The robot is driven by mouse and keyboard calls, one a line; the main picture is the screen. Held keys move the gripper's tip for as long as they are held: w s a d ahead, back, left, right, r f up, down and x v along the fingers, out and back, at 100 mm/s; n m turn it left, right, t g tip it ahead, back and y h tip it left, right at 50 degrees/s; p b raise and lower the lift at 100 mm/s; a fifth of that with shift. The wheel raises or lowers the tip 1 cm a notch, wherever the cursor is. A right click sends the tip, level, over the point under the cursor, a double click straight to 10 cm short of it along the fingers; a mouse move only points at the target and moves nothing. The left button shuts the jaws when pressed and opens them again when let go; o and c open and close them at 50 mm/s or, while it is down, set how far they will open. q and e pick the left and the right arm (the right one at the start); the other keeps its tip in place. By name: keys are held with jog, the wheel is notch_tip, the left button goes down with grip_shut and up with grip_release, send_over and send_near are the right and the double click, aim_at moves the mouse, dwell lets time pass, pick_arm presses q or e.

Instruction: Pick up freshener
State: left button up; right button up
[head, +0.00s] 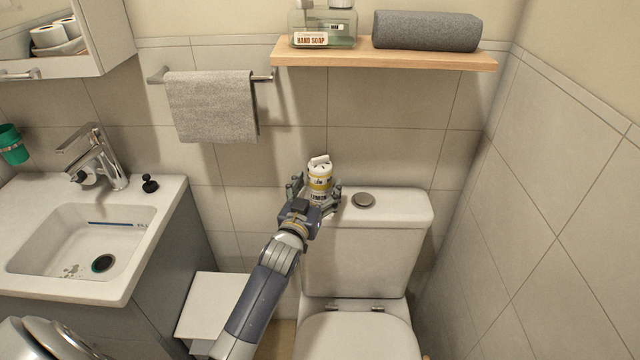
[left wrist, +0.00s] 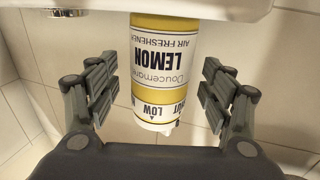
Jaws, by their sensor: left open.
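The freshener (head: 320,174) is a white and yellow can standing upright on the left part of the toilet tank lid in the head view. In the left wrist view the can (left wrist: 165,70) appears upside down, with "LEMON" and "AIR FRESHENER" on its label. My left gripper (head: 314,190) is open, with one finger on each side of the can. In the left wrist view a gap shows between the can and the fingers (left wrist: 160,92) on both sides. My right gripper is not in view.
The toilet tank (head: 400,207) has a round flush button (head: 363,200) right of the can. Above is a wooden shelf (head: 400,60) with a hand soap bottle (head: 322,27) and a rolled grey towel (head: 427,31). A sink (head: 85,240) stands at left.

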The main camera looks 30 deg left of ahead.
pick_arm(q)
jog(key=shift+w+a, duration=0.2)
jog(key=shift+w, duration=0.9)
jog(key=c, duration=1.3)
jog(key=shift+o, duration=0.2)
